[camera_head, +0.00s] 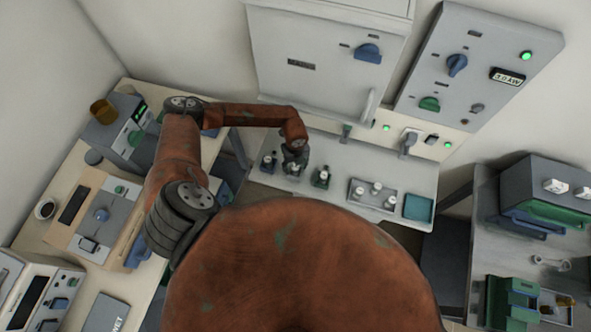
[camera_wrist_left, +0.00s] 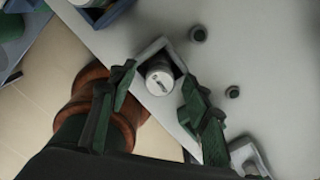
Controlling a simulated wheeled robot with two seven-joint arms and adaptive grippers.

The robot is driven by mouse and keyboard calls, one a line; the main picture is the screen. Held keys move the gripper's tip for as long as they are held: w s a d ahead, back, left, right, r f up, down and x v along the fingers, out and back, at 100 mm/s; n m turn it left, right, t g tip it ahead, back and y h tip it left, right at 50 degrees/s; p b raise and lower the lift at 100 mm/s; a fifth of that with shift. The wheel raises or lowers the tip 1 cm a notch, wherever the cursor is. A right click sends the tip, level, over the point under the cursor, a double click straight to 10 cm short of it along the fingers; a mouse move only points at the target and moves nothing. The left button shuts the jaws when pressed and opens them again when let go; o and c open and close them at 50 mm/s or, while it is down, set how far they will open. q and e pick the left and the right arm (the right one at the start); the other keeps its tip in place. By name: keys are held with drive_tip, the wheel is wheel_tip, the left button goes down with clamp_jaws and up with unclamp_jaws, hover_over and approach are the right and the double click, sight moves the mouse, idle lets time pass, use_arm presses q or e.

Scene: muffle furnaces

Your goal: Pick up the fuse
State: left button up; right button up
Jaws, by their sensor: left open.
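A fuse (camera_wrist_left: 159,82) with a pale round top sits in a square grey holder (camera_wrist_left: 151,47) in the left wrist view. My left gripper (camera_wrist_left: 158,73) is open, with one dark green finger on each side of the fuse. A gap shows between the fingers and the fuse. In the head view my left gripper (camera_head: 294,166) reaches down over the middle of a row of small holders on the grey bench, and partly hides what is there. Another small holder (camera_head: 321,177) stands just to its right. My right gripper is in neither view.
On the grey bench (camera_head: 345,158), a tray (camera_head: 354,203) with several pale cylinders and an empty teal tray (camera_head: 418,207) lie to the right. A large furnace cabinet (camera_head: 320,75) rises behind. My arm and body hide much of the foreground.

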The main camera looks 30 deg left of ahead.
use_arm(q)
drive_tip(key=shift+f, duration=0.45)
clamp_jaws()
